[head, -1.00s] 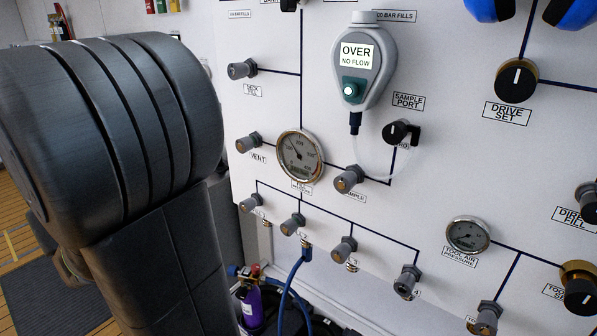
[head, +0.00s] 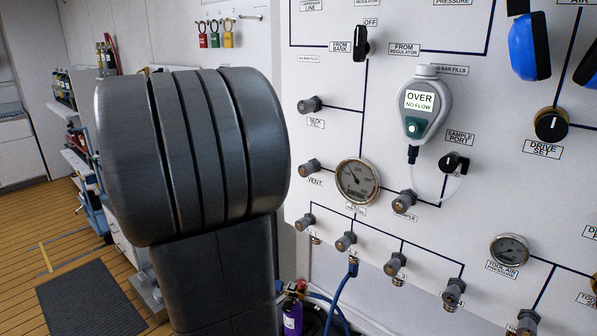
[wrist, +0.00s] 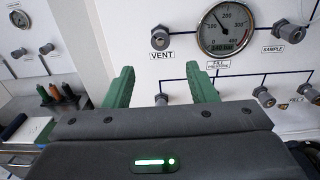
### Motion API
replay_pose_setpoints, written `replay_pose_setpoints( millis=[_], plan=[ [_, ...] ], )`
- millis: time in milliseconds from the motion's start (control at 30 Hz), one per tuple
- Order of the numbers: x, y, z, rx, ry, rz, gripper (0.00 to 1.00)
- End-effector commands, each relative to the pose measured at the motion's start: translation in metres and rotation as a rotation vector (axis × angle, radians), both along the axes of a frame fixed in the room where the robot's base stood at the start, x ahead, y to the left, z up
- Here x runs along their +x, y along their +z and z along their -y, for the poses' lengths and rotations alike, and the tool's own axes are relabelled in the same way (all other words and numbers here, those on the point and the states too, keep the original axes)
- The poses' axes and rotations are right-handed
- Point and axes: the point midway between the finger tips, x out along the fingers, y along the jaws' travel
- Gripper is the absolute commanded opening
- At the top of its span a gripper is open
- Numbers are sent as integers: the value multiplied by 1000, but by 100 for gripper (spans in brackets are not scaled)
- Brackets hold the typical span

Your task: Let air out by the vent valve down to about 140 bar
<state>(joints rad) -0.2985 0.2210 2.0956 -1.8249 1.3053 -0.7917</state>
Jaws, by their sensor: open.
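The vent valve (head: 308,167) is a small grey knob above the VENT label on the white panel, left of the round fill pressure gauge (head: 357,181). In the wrist view the vent valve (wrist: 160,40) and the gauge (wrist: 227,28) show near the top. The gauge needle points to the upper left, below the 200 mark; its digital readout is too blurred to read surely. My gripper (wrist: 160,74) has its two green fingers wide apart and nothing between them. The vent valve appears above the gap, apart from the fingers. The head view shows my arm but not the fingers.
The sample valve (head: 404,202) is right of the gauge, with a row of outlet valves below. A blue hose (head: 352,285) hangs from one outlet. A grey analyser (head: 425,110) reads "OVER NO FLOW".

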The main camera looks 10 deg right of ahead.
Motion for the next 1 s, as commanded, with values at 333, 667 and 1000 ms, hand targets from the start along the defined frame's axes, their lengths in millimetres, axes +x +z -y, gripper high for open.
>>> replay_pose_setpoints(
  millis=[333, 667, 1000],
  plan=[
    [28, 1, 39, 1, -7, -1, 52],
    [60, 1, 79, 1, -5, -1, 52],
    [78, 0, 101, 1, -2, 1, 52]
  ],
)
